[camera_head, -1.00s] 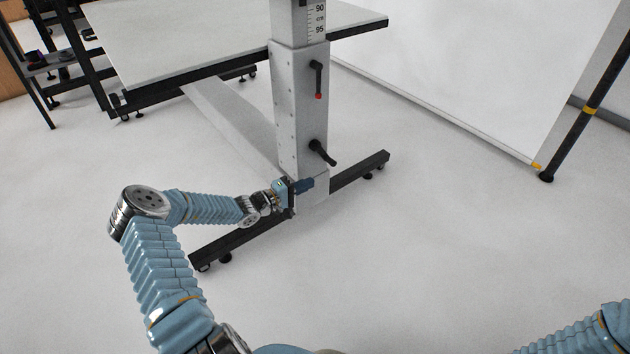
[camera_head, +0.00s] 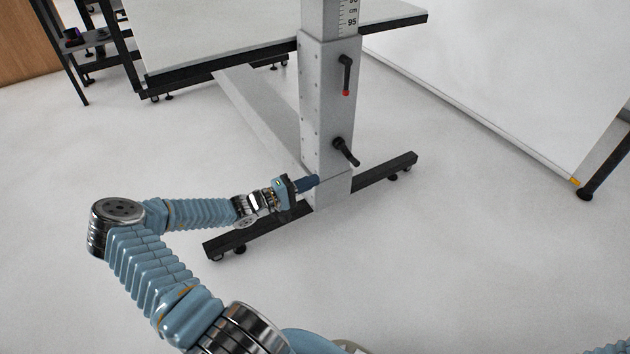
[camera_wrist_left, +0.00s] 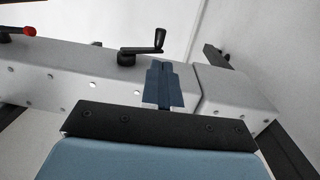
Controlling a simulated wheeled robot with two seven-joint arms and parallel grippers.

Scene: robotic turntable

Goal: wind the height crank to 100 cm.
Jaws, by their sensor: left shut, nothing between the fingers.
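The height column (camera_head: 322,105) stands upright, with a printed scale (camera_head: 348,18) showing 95 just above the lower sleeve's top edge. A black crank (camera_head: 345,151) sits low on the column, its arm slanting down to the right. It also shows in the left wrist view (camera_wrist_left: 143,49), beyond the fingertips. Above it hangs a lever with a red tip (camera_head: 346,75), also at the upper left of the wrist view (camera_wrist_left: 18,31). My left gripper (camera_head: 310,183) is shut and empty, below and left of the crank and apart from it. My right gripper is out of view.
The column carries a white tabletop (camera_head: 240,45) with a dark edge. Its black foot bar (camera_head: 385,172) on casters crosses the floor beneath my left gripper. A large white panel (camera_head: 500,80) stands at the right, with a black leg (camera_head: 605,160). The front floor is clear.

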